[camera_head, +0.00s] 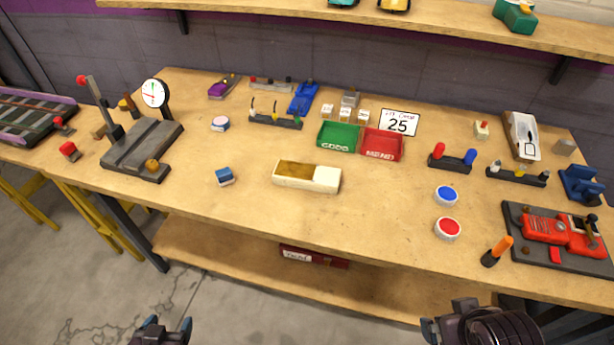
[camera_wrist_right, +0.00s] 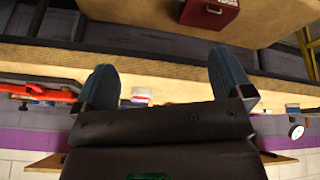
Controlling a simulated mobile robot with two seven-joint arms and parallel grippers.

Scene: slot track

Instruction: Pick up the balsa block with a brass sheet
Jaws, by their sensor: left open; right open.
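Several small pale blocks (camera_head: 345,113) stand in a row behind the green and red bins in the head view. They may be balsa, but they are too small to tell which one bears a brass sheet. A longer cream box (camera_head: 307,177) with a golden-brown recess at its left lies nearer, at mid-table. My left gripper (camera_head: 164,326) is open and empty at the bottom left, in front of the table. My right gripper (camera_head: 452,316) is at the bottom right, also off the table; its open, empty fingers show in the right wrist view (camera_wrist_right: 161,80).
A green bin (camera_head: 338,137) and a red bin (camera_head: 382,144) stand mid-table beside a "25" card (camera_head: 398,122). A dial stand (camera_head: 143,152) is at the left. A red machine (camera_head: 558,238) and an orange-handled tool (camera_head: 497,251) are at the right.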

